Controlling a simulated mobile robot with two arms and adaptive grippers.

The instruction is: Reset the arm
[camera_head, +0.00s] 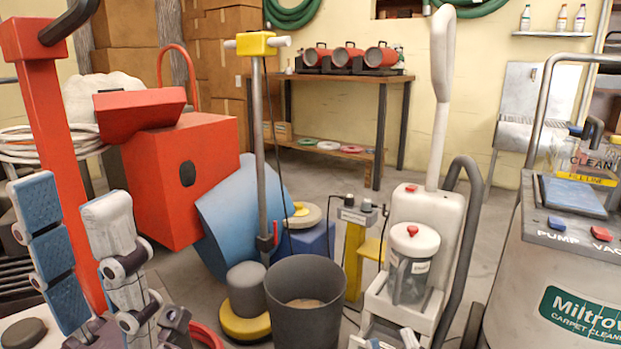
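My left gripper (72,200) reaches up from the bottom left corner, close to the camera. One jointed finger shows blue textured pads and the other shows a grey-white back. The fingertips stand apart with nothing held between them; it is open. A red post rises behind the fingers, and I cannot tell how far behind. Small blue and grey parts at the bottom edge, in front of the white machine, look like the fingertips of my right gripper (391,342). The rest of it is cut off, so its opening cannot be judged.
A dark bucket (305,310) and a yellow-based floor polisher (247,310) stand in the middle. A white upright machine (427,230) and a grey carpet cleaner (570,285) stand on the right. A red cabinet (190,180) is at left. Open floor lies toward the workbench (345,77).

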